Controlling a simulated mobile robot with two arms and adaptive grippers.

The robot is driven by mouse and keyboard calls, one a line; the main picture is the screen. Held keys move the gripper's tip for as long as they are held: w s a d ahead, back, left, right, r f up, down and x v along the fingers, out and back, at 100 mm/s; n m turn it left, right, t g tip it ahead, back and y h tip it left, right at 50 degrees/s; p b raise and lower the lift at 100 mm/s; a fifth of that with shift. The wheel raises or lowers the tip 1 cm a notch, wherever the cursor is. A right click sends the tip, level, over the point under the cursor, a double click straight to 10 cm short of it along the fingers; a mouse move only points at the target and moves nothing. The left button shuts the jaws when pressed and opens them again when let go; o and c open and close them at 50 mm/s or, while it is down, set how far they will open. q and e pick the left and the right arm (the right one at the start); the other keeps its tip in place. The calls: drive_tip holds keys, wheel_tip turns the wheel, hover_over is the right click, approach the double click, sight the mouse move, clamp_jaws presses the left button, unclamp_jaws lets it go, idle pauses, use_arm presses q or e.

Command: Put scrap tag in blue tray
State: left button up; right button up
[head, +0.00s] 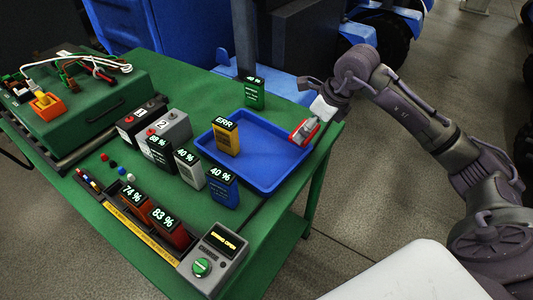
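The blue tray (262,178) lies on the green table, right of its middle. A yellow block marked ERR (227,139) stands inside it toward the left. A small red and white piece (303,131), possibly the scrap tag, is at the tray's right rim; I cannot tell whether it touches the rim. My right gripper (323,103) is just above that piece, with a white part at its tip. Whether it grips anything is unclear. My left gripper is not in view.
A green block (254,93) stands behind the tray. Several percent-marked blocks, including a blue one (223,186), stand left of it. A charger (213,258) with two blocks lies in front. A green case (81,97) with cables sits at the far left.

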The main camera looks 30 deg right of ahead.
drive_tip(key=p, duration=0.1)
hover_over(269, 162)
drive_tip(key=s, duration=0.1)
drive_tip(key=f, duration=0.5)
drive_tip(key=shift+s+d, duration=0.15)
drive_tip(key=shift+d, duration=0.2)
wheel_tip(269, 162, down, 4)
drive_tip(key=shift+p, duration=0.5)
drive_tip(key=shift+f, duration=0.1)
drive_tip(key=shift+f, duration=0.15)
drive_tip(key=o, duration=0.8)
drive_tip(key=shift+r, duration=0.2)
